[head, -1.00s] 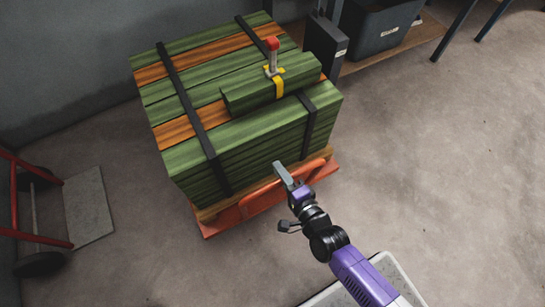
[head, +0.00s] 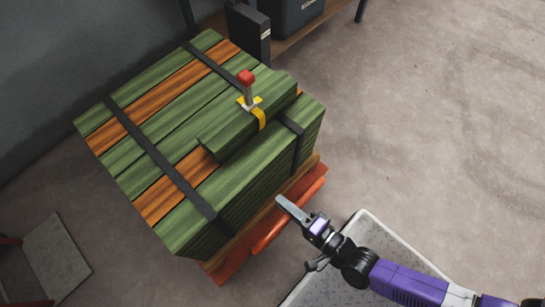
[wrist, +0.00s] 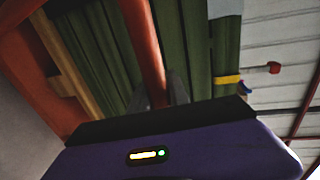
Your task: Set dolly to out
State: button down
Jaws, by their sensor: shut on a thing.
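The dolly (head: 312,186) is a low orange-red platform under a strapped stack of green and orange-brown boards (head: 150,140). Its orange handle bar (head: 268,234) runs along the near side; in the wrist view the bar (wrist: 144,45) rises from between my fingers. My gripper (head: 285,205) is at the handle and shut on it; the fingers also show in the wrist view (wrist: 160,97). The far side of the dolly is hidden by the stack.
A red-topped post (head: 247,88) stands on a short board on the stack. A dark bin (head: 292,14) on a wooden shelf is behind. A wall is at left, a grey plate (head: 56,258) at lower left. Open concrete floor lies to the right.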

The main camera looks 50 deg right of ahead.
jog(key=shift+s+f, duration=0.1)
jog(key=shift+s, duration=2.1)
jog(key=c, duration=1.3)
grip_release()
jog(key=s, duration=0.2)
jog(key=s+r, duration=0.1)
jog(key=s, duration=0.2)
jog(key=s+p, duration=0.1)
jog(key=s, duration=0.1)
jog(key=shift+s+r, duration=0.3)
jog(key=shift+r, duration=0.1)
